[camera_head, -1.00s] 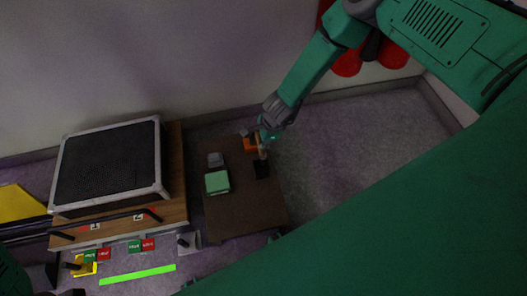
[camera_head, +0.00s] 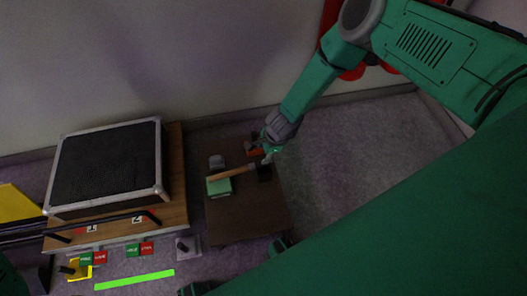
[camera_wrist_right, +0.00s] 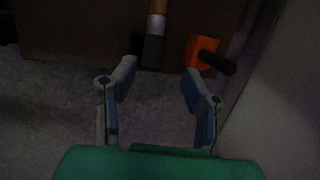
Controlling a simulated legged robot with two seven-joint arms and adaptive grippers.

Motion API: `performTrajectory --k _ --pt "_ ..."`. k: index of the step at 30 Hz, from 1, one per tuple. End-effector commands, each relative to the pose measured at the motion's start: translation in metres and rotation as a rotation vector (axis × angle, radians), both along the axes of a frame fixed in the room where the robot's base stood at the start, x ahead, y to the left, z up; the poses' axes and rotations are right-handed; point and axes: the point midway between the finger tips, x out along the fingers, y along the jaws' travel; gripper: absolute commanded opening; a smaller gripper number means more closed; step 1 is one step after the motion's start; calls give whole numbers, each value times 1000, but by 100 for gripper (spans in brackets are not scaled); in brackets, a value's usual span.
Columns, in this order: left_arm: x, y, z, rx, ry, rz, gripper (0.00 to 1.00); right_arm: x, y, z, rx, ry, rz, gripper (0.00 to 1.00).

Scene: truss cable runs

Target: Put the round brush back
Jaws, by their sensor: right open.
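The round brush has a wooden handle (camera_head: 232,172), a pale ferrule and a dark bristle end (camera_wrist_right: 153,50). In the head view its handle slants left over the green block (camera_head: 219,187), with its other end near my right gripper (camera_head: 268,153). A small black square holder (camera_head: 264,173) is on the brown table just below that end. I cannot tell whether the brush touches the holder or the block. My right gripper is open; in the wrist view its fingers (camera_wrist_right: 158,85) are spread and empty, with the bristle end just ahead between them.
An orange block with a black peg (camera_wrist_right: 203,52) sits close by my right fingers. A grey item (camera_head: 216,161) lies on the brown table (camera_head: 245,220), whose front part is clear. A black metal-edged case (camera_head: 108,165) stands on a wooden board at left.

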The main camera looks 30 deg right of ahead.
Motion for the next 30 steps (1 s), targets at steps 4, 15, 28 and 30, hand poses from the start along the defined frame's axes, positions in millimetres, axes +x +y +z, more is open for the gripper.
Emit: performTrajectory --k 4,15,28,30 --pt "0 0 7 0 0 0 31 -2 -3 13 3 0 -1 41" --pt "0 0 40 0 0 -1 31 -19 -13 89 4 -3 -2 41" --pt "0 0 49 0 0 -1 31 -27 -19 116 4 -2 0 41" --pt "0 0 48 0 0 0 31 -27 -19 116 4 -2 0 41"
